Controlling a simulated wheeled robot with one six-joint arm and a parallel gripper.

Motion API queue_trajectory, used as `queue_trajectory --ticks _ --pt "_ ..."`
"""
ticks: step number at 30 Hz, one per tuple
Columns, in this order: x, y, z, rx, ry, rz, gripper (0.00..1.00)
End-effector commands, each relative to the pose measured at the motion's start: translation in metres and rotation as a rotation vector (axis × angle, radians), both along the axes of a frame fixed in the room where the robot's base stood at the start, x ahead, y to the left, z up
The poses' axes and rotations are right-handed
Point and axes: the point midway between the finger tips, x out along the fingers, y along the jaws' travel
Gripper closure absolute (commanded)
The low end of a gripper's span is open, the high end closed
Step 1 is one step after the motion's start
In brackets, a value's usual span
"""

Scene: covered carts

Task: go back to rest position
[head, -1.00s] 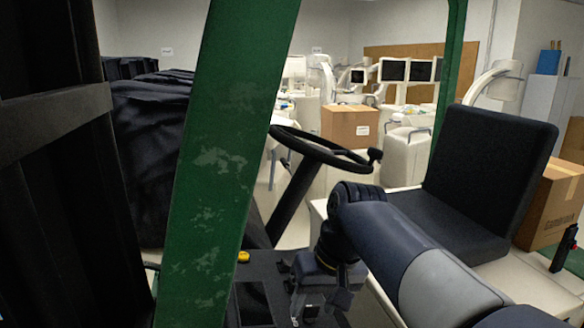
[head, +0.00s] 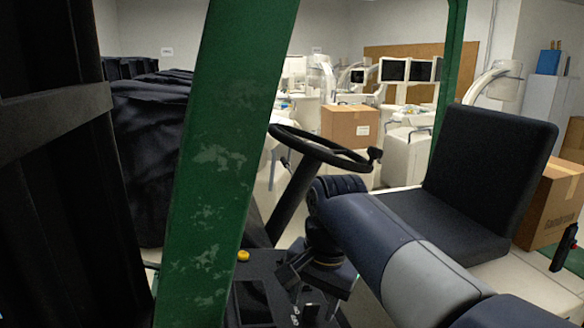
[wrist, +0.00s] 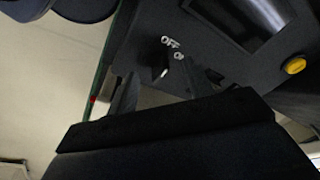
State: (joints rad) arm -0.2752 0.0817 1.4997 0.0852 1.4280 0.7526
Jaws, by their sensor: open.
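My arm reaches in from the lower right of the head view, and my gripper (head: 302,302) points down over the dark control panel (head: 272,262) below the steering wheel. In the wrist view my gripper (wrist: 160,90) shows its two dark fingers spread apart with nothing held between them. A dark knob (wrist: 157,68) with white OFF and ON lettering beside it lies just beyond the fingertips. I cannot tell whether a finger touches it. A yellow button (wrist: 295,66) and a dark screen (wrist: 247,20) are on the same panel; the button also shows in the head view (head: 243,256).
A green post (head: 215,150) stands close in front, left of my arm. The steering wheel (head: 320,149) is just behind the wrist. A black seat (head: 485,170) is to the right. Cardboard boxes (head: 347,126) and white medical carts stand behind.

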Motion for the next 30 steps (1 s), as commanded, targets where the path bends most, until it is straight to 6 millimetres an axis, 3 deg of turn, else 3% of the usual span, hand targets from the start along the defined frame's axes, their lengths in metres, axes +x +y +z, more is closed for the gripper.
queue_trajectory --ticks 11,21,30 --pt "0.001 0.001 0.000 -0.017 0.057 -0.280 0.51" --pt "-0.003 -0.004 0.066 -0.015 0.055 -0.294 0.51" --pt "-0.006 -0.007 0.102 -0.017 0.058 -0.292 0.51"
